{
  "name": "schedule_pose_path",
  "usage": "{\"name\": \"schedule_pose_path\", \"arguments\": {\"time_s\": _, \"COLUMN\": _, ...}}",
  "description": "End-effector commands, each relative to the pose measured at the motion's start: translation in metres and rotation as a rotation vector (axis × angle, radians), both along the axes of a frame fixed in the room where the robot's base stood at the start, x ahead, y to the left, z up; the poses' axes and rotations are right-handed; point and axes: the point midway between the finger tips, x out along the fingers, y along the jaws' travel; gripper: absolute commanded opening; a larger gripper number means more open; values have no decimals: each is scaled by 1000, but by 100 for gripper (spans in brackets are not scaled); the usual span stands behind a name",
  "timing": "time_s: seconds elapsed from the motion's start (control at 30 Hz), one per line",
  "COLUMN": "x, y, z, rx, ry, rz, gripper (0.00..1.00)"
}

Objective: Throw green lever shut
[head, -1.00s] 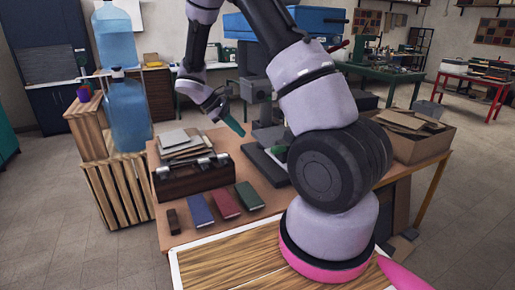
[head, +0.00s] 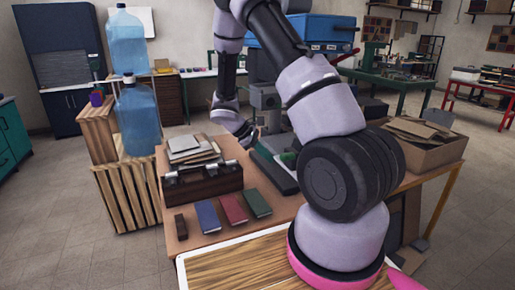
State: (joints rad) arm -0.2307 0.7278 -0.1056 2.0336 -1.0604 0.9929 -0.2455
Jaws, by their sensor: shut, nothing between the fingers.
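A grey press-like machine (head: 267,98) with a dark flat base (head: 272,172) stands on the wooden table, partly hidden behind my arm. A small green part (head: 289,158) shows low on the machine beside my arm; I cannot tell whether it is the green lever or how the lever stands. My gripper (head: 250,137) is at the left side of the machine, above its base. Its fingers are small and dark here, shut with nothing between them. I cannot tell whether they touch the machine.
Blue, red and green books (head: 232,208) and a small brown block (head: 181,226) lie at the table's front. A dark wooden box (head: 203,188) with papers stands behind them. A cardboard box (head: 425,150) is at the right. Blue water bottles (head: 138,118) stand on crates at the left.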

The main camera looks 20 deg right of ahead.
Motion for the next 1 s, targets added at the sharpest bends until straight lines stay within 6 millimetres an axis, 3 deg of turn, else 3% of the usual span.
{"name": "schedule_pose_path", "arguments": {"time_s": 0.3, "x": -21, "y": -21, "z": 15, "rx": 0, "ry": -5, "rz": 0, "gripper": 0}}
{"name": "schedule_pose_path", "arguments": {"time_s": 1.0, "x": -21, "y": -23, "z": 20, "rx": 56, "ry": -4, "rz": -1, "gripper": 0}}
